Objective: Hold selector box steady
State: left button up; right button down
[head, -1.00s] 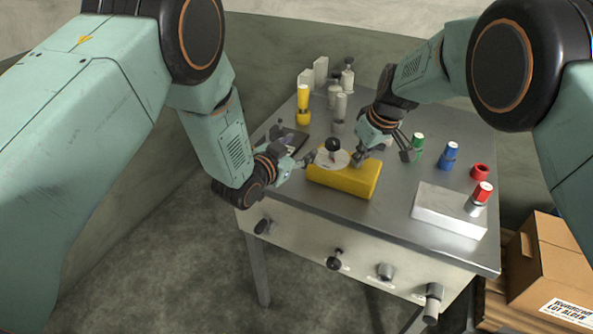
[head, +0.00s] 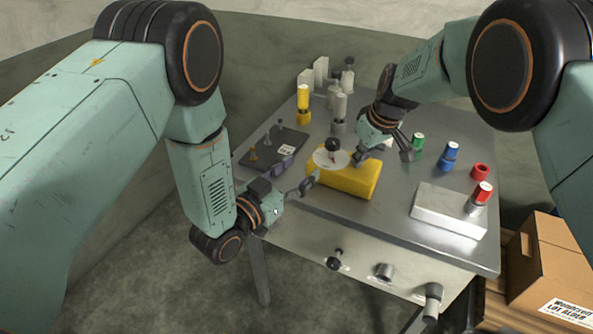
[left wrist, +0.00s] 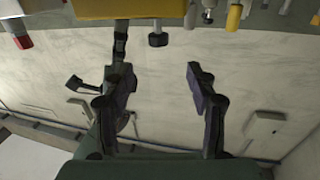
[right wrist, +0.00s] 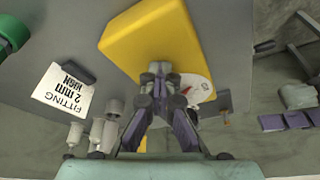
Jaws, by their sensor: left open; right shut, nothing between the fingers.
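The selector box is a yellow block (head: 350,183) lying on the metal table, with a white dial and black knob (head: 333,146) at its left end. My left gripper (head: 298,176) is open and empty, apart from the box, by the table's left front edge. In the left wrist view the box (left wrist: 140,9) shows at the top, beyond the spread fingers (left wrist: 160,72). My right gripper (head: 362,156) is shut with nothing between its fingers, at the box's back side near the dial. In the right wrist view its fingertips (right wrist: 160,68) overlap the yellow face (right wrist: 158,40); contact is unclear.
A dark plate (head: 272,147) with small parts lies left of the box. Green (head: 417,142), blue (head: 449,155) and red (head: 480,171) pieces and a pale block (head: 448,210) stand to the right. Yellow and grey cylinders stand behind. Knobs stick out from the front panel.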

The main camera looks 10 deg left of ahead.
pick_arm(q)
jog(key=w+r+t, duration=0.2)
jog(key=w+r, duration=0.5)
jog(key=r, duration=0.1)
jog(key=w+a+r+g+y, duration=0.2)
jog(key=w+a+r+y, duration=0.15)
jog(key=w, duration=0.35)
jog(key=w+a+r+g+y, duration=0.25)
jog(key=w+y, duration=0.25)
jog(key=w, duration=0.3)
jog(key=m+g+h, duration=0.4)
jog(key=m+g, duration=0.3)
jog(key=g, duration=0.5)
send_near(333, 141)
jog(key=shift+t, duration=0.25)
jog(key=x, duration=0.8)
jog(key=shift+s+f, duration=0.25)
jog(key=shift+c, duration=0.4)
